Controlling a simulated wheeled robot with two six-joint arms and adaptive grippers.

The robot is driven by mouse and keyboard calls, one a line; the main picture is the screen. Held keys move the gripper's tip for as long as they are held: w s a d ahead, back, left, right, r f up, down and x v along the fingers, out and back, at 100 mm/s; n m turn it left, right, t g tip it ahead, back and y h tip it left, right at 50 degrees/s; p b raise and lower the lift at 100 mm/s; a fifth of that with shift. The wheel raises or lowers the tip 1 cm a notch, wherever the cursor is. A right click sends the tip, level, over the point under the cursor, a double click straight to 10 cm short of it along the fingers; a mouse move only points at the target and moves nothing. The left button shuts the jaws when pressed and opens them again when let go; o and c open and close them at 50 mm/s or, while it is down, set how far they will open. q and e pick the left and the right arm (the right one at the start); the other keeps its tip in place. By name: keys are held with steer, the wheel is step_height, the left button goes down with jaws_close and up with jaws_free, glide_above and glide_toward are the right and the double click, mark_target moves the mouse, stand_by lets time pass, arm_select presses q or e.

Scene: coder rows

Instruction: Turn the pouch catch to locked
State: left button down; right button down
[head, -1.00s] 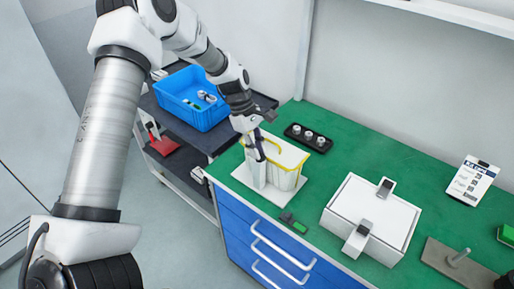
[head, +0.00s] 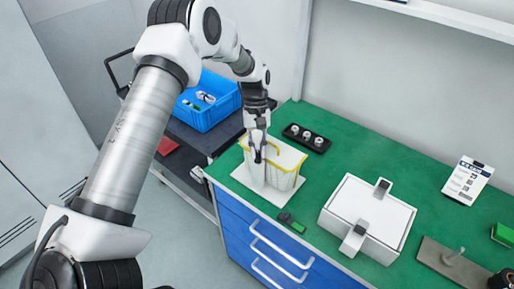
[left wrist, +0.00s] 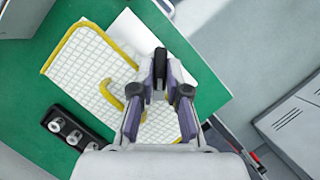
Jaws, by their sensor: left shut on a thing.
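The pouch (head: 287,174) is a pale upright bag with a quilted face and yellow edging. It stands on a white base plate (head: 239,184) at the left end of the green bench. It also shows in the left wrist view (left wrist: 88,68), with a curved yellow strip (left wrist: 133,106) near my fingers. My left gripper (head: 259,154) is over the pouch's near left side, fingers pointing down. In the left wrist view its fingers (left wrist: 172,88) are close together on a small part at the pouch, which looks like the catch; the fingers mostly hide it. My right gripper is out of view.
A black holder with several pale knobs (head: 306,138) lies behind the pouch. A blue bin (head: 205,115) sits on a dark cart at left.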

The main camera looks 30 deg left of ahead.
arm_select(q)
steer(key=m, duration=0.2)
steer(key=m+g+y, duration=0.1)
steer(key=m, duration=0.1)
steer(key=shift+d+f+m+y, duration=0.15)
steer(key=shift+d+m+y, duration=0.05)
steer(key=shift+m+y, duration=0.1)
steer(key=m, duration=0.2)
steer(key=m+y, duration=0.1)
steer(key=m, duration=0.1)
steer(key=shift+d+y+p, duration=0.1)
steer(key=shift+y+p, duration=0.2)
steer(key=shift+p, duration=0.05)
steer(key=c, duration=1.2)
jaws_free()
steer(key=shift+o, duration=0.2)
steer(key=shift+w, duration=0.1)
steer(key=v, duration=1.2)
